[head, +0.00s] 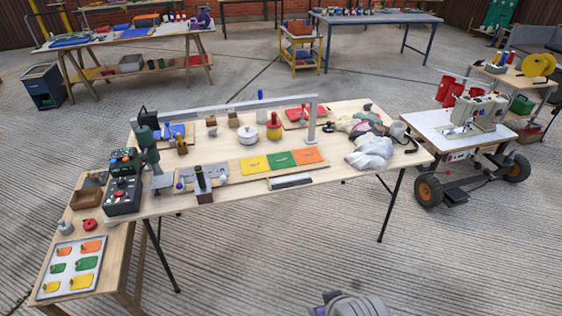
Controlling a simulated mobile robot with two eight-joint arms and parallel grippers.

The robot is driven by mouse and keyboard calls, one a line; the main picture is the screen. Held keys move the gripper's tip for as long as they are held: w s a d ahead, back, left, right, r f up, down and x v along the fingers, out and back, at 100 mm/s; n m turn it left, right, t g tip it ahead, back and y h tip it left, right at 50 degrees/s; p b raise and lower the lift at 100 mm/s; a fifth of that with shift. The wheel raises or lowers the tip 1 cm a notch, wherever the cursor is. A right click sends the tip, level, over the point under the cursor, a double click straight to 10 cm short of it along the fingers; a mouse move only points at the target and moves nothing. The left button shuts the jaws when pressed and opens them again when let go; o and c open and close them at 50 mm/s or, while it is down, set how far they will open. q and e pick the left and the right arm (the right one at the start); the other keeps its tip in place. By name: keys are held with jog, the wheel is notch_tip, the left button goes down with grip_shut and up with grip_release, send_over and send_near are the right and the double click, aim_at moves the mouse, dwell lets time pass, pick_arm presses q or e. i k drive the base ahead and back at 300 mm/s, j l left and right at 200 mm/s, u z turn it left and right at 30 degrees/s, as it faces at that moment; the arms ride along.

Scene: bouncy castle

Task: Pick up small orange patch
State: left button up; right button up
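A white tray (46,289) lies on the low wooden side table at the lower left and holds two columns of coloured patches. The small orange patch (63,251) is at the top of its left column, and a somewhat larger orange patch (92,246) is at the top of the right column. Green patches (87,263) and yellow patches (82,282) lie below them in the tray. Each patch seems to have a small raised tab. Neither of my grippers shows in the head view.
A dark control box (123,195) and a red round item (91,226) stand behind the tray. The main table (225,208) carries yellow, green and orange squares (307,156), pots and crumpled cloth (371,152). A grey object (352,305) is cut off at the bottom edge.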

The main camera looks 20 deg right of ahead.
aim_at(63, 251)
jog(key=u, duration=1.45)
